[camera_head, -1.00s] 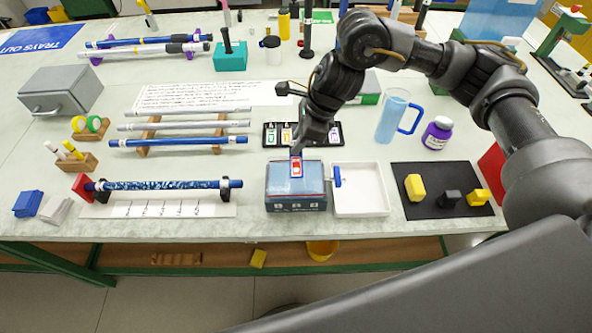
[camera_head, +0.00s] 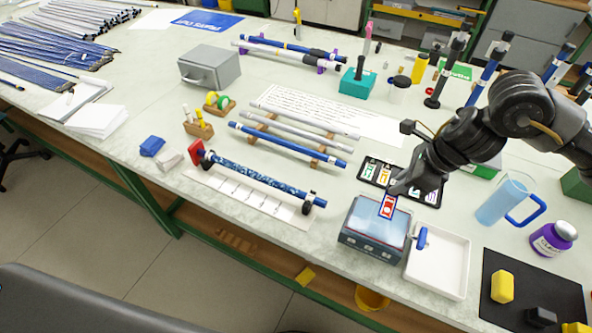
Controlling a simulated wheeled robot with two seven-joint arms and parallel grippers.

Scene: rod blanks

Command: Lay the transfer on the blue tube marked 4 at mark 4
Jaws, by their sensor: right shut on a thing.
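My right gripper (camera_head: 394,192) is shut on the transfer (camera_head: 388,207), a small white card with a blue border and a red mark. It holds the transfer over the top of a blue-grey bath box (camera_head: 374,229); I cannot tell whether they touch. A blue patterned tube (camera_head: 258,181) lies on black supports, with a red stop (camera_head: 196,151) at its left end. A white strip with several marks (camera_head: 240,192) lies along its front. A plain blue tube (camera_head: 285,144) lies on a wooden rack behind. Numbers on tubes and strip are too small to read. My left gripper is out of view.
A white tray (camera_head: 438,262) stands right of the bath box, and a dark card holder (camera_head: 427,193) behind it. White tubes (camera_head: 300,131) share the wooden rack. A clear jug (camera_head: 504,200) and a purple-labelled bottle (camera_head: 553,239) stand at the right. A grey box (camera_head: 209,66) stands farther back.

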